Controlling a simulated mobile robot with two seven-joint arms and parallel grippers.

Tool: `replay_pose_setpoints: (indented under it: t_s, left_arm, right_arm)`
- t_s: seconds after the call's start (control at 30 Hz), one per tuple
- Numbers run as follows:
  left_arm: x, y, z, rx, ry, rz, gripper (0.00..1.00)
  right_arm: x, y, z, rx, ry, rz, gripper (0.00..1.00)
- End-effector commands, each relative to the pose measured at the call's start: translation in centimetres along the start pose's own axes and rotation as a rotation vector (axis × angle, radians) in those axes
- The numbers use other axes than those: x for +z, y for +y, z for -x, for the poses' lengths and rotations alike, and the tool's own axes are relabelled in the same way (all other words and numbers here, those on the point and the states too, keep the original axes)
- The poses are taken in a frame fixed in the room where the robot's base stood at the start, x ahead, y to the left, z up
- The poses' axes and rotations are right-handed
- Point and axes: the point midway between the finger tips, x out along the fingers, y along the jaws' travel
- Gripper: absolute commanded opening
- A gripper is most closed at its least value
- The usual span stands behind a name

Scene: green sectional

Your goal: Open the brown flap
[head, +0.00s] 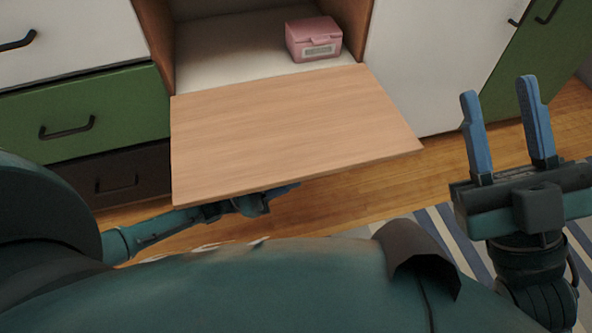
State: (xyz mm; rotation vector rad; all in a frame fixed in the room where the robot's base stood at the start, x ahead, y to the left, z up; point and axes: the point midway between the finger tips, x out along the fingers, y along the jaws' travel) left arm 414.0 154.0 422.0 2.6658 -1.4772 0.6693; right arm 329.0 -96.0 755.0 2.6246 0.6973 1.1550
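The brown flap (285,130) is a light wood panel that lies folded down, about level, in front of an open compartment in the cabinet. My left gripper (285,190) is below the flap's front edge, mostly hidden by the panel. Only a bit of blue finger shows there, so I cannot tell its opening or whether it touches the underside. My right gripper (507,125) is to the right of the flap, apart from it, with its two blue fingers spread and nothing between them.
A pink box (314,39) stands inside the open compartment (230,50). A green drawer (85,115) and a dark brown drawer (117,178) are at the left. A white door (432,60) and a green door (540,55) are at the right. A striped rug (450,225) lies on the wood floor.

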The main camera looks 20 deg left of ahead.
Motion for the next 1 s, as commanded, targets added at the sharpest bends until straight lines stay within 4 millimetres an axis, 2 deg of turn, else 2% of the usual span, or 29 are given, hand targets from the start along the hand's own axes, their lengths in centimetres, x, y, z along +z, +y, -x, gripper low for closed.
replay_pose_setpoints:
  t_s: [0.2, 0.57, 0.93, 1.0]
  left_arm:
    - [0.0, 0.0, -2.3, 0.0, 0.001, 0.001, 0.32]
    - [0.0, 0.0, -2.7, 0.0, 0.0, 0.001, 0.32]
    - [0.0, 0.0, -2.7, 0.0, -0.001, 0.001, 0.01]
    - [0.0, 0.0, -2.7, 0.0, -0.001, 0.001, 0.0]
  right_arm:
    - [-0.4, 0.1, -0.1, -0.002, 0.032, 0.019, 0.36]
    - [-0.5, 0.2, -0.2, -0.003, 0.036, 0.023, 0.36]
    - [-0.5, 0.2, -0.2, -0.003, 0.036, 0.023, 0.36]
    - [-0.5, 0.2, -0.2, -0.003, 0.036, 0.023, 0.36]
